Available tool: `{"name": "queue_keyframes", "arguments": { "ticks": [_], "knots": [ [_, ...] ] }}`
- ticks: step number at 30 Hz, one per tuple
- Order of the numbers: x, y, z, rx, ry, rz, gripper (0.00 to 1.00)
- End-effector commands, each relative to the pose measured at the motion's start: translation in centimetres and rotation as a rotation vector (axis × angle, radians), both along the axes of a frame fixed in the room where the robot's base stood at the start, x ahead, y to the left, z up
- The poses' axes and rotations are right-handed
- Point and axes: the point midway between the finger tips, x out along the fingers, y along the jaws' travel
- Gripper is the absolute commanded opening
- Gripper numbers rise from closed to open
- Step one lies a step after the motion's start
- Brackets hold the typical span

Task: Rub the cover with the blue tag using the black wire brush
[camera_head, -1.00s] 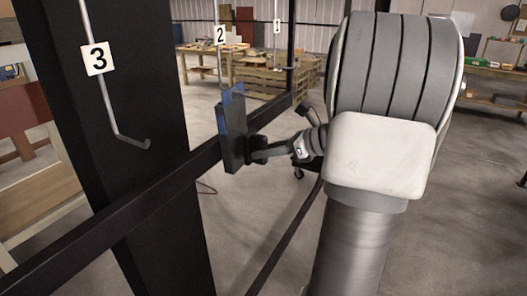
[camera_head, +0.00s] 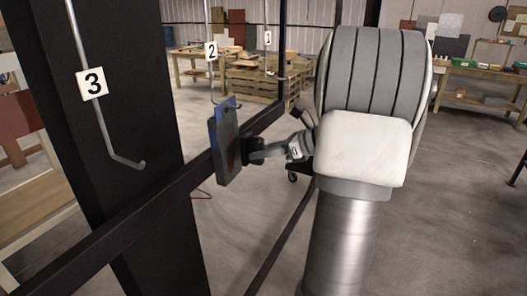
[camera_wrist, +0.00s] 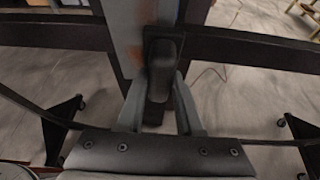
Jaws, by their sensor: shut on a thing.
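My gripper (camera_head: 264,153) is to the right of the cover, shut on the black brush (camera_head: 254,149). In the wrist view the brush (camera_wrist: 161,72) stands between the two fingers, its far end at the cover. I cannot see the bristles, or whether they touch.
Hook 3 (camera_head: 124,158) hangs empty on the left, before a black post (camera_head: 110,60). The black rail (camera_head: 110,230) runs behind the cover. Wooden workbenches (camera_head: 200,62) and a crate (camera_head: 255,85) stand far back. The floor to the right is open.

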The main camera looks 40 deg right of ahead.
Motion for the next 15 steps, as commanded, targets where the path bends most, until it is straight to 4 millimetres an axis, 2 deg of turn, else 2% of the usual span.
{"name": "queue_keyframes", "arguments": {
  "ticks": [6,15],
  "knots": [
    [-0.8,2.0,0.0,0.000,-0.001,0.004,0.00],
    [-1.3,3.1,0.0,-0.001,-0.002,0.002,0.00]
  ]
}}
